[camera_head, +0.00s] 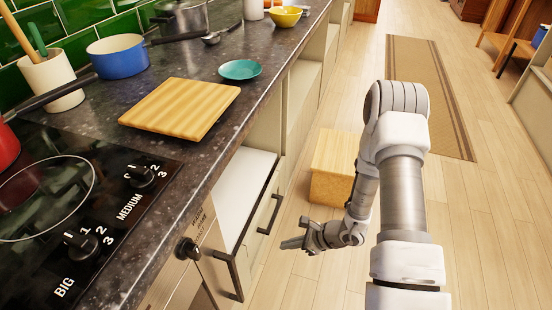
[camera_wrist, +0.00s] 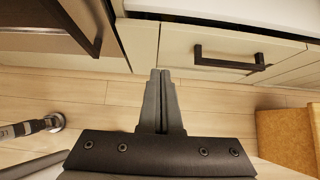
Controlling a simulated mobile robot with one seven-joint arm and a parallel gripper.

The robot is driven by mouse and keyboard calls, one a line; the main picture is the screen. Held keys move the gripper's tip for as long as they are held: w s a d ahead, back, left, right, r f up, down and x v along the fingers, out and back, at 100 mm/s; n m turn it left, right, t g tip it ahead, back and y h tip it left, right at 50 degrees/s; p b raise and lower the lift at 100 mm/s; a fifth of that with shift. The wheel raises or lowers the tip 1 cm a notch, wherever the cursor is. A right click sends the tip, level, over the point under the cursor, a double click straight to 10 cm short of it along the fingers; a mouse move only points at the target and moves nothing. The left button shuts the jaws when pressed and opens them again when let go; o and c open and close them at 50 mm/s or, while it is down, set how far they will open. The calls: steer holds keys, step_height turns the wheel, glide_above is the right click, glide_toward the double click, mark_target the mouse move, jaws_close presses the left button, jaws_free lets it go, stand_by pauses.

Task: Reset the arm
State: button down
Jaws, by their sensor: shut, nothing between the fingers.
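My arm reaches forward on the right side of the head view and bends down to my gripper (camera_head: 290,243). The gripper is low beside the kitchen cabinets, above the wooden floor. In the wrist view its two dark fingers (camera_wrist: 160,76) lie together with nothing between them. They point toward the cabinet fronts. A dark bar handle (camera_wrist: 228,60) on a pale front is up and to the right of the fingertips, apart from them.
A drawer (camera_head: 238,190) stands pulled out under the counter (camera_head: 200,158), left of my gripper. A wooden box (camera_head: 333,165) stands on the floor beyond it. A cutting board (camera_head: 180,106), blue pot (camera_head: 120,60) and teal plate (camera_head: 240,69) are on the counter.

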step_height(320, 180, up, 25)
steer(key=s+a+n+g, duration=0.2)
steer(key=n, duration=1)
steer(key=s+d+r+n+t+h, duration=0.2)
steer(key=s+d+r+n+h, duration=0.25)
steer(key=s+d+r, duration=0.35)
steer(key=s+d+r+n+t+h, duration=0.35)
steer(key=s+r+n, duration=0.25)
steer(key=r, duration=0.4)
step_height(320, 180, up, 22)
steer(key=p, duration=2.1)
steer(key=shift+w+a+f+g+p, duration=0.15)
steer(key=shift+w+f+g+p, duration=0.05)
steer(key=shift+w+g+p, duration=0.2)
steer(key=shift+s+m, duration=0.1)
steer(key=shift+m, duration=0.15)
